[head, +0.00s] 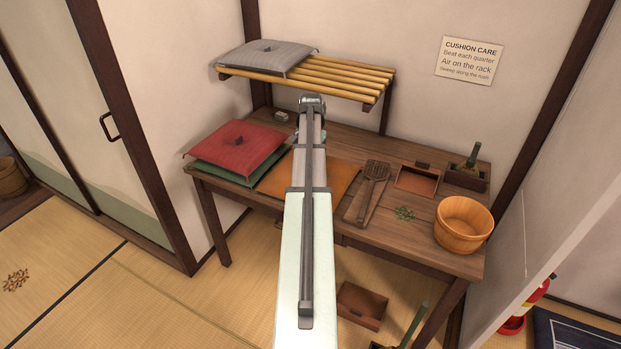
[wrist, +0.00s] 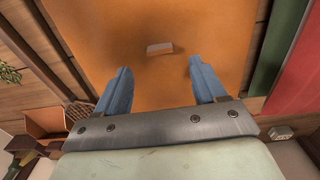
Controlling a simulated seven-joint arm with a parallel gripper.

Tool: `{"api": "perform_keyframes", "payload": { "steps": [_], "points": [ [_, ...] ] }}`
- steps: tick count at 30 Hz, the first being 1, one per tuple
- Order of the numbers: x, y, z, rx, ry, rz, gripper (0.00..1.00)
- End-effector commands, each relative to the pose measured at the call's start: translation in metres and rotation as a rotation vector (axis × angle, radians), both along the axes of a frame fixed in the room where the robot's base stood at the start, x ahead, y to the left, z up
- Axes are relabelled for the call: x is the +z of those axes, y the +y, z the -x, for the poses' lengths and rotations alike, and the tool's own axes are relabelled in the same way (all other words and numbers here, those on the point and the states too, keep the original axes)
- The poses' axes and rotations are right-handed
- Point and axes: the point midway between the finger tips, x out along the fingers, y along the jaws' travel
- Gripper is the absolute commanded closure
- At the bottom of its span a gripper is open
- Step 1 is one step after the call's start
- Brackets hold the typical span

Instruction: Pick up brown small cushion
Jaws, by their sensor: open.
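The brown small cushion is the flat orange-brown square (head: 343,182) on the wooden table, partly hidden by my arm in the head view. In the wrist view the brown cushion (wrist: 220,25) fills the middle, with a small raised tab (wrist: 158,48) on its top. My gripper (wrist: 158,68) is open, its two blue fingers apart with the tab just beyond and between their tips. Nothing is held. The height of the fingertips above the cushion cannot be told. The head view hides my gripper behind the arm.
A red cushion (head: 238,143) on a green one (head: 262,172) lies close to the left. A grey cushion (head: 265,55) rests on the slatted rack (head: 340,78) above.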

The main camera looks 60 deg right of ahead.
Motion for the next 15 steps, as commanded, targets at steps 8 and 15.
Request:
{"api": "perform_keyframes", "payload": {
  "steps": [8, 15],
  "points": [
    [-0.011, 0.001, 0.0, 0.0, 0.0, -0.001, 0.3],
    [-0.038, 0.003, 0.0, 0.0, 0.001, -0.002, 0.3]
  ]
}}
